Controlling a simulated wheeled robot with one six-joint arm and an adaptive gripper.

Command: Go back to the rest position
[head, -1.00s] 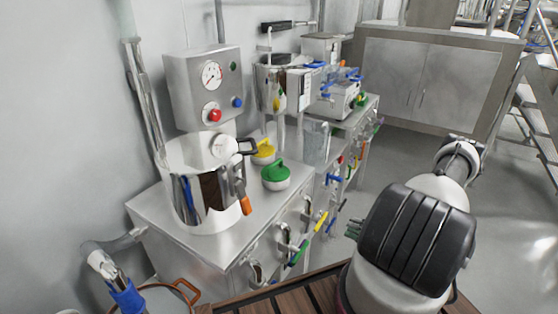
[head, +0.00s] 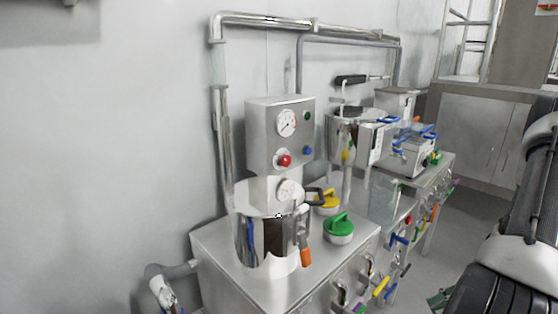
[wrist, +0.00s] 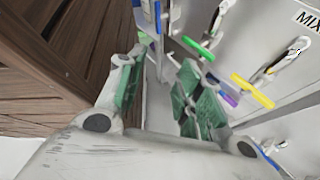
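My gripper (wrist: 160,82) shows in the wrist view with its two green-padded fingers spread apart. It is open, and I see nothing held between the pads. It hangs beside the front of a steel cabinet with coloured valve handles, with wooden slats on the other side. In the head view my arm fills the lower right edge, and only a small green bit of the gripper shows there.
A steel cabinet (head: 222,250) carries a steel vessel (head: 252,250) under a gauge box (head: 262,135). A green-handled lid (head: 340,230) and a yellow-handled lid (head: 326,203) sit beside it. A yellow handle (wrist: 252,91) and a green handle (wrist: 198,48) stick out near my fingers.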

